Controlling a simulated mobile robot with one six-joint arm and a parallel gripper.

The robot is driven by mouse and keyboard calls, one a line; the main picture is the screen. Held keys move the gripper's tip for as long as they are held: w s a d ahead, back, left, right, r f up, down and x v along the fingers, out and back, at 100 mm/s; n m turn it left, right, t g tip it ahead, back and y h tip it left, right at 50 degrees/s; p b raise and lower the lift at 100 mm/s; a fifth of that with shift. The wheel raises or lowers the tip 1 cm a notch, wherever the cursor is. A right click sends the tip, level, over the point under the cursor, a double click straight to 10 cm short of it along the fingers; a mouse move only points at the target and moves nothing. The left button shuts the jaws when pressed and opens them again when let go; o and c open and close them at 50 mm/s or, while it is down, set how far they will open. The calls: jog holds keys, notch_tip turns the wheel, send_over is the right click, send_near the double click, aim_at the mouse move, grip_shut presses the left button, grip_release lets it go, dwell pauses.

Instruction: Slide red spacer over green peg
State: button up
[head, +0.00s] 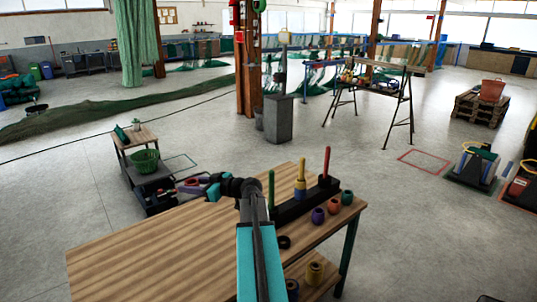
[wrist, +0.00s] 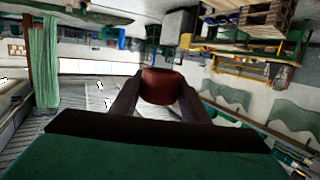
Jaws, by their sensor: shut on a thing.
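The red spacer (wrist: 162,86) is clasped between the two fingers of my gripper (wrist: 160,98) in the wrist view. In the head view my gripper (head: 191,186) is at the left of my arm, over the table's far left edge, and the spacer is too small there to make out clearly. The green peg (head: 271,188) stands upright and bare at the left end of a dark base. My gripper is left of the green peg and well apart from it.
The dark base (head: 290,212) also carries a yellow peg (head: 300,168) with yellow spacer material around it and a red peg (head: 326,161). A purple spacer (head: 318,215) and other spacers lie in front. The wooden table (head: 150,250) is clear at the left.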

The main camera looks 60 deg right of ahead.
jog(key=s+d+r+m+h, duration=0.2)
jog(key=s+d, duration=0.2)
jog(key=d, duration=0.4)
jog(key=s+d+r+m+h, duration=0.1)
jog(key=s+d+h, duration=0.15)
jog(key=d, duration=0.45)
notch_tip(320, 180, up, 4)
jog(key=m+h+b, duration=0.1)
jog(key=m+h, duration=0.2)
jog(key=h, duration=0.1)
send_over(272, 171)
jog(key=w, duration=0.1)
jog(key=shift+d, duration=0.3)
jog(key=shift+f, duration=0.2)
jog(key=shift+f, duration=2.25)
jog(key=shift+f+b, duration=1.65)
jog(key=shift+b, duration=0.7)
jog(key=shift+f+b, duration=0.3)
jog(key=shift+b, duration=0.2)
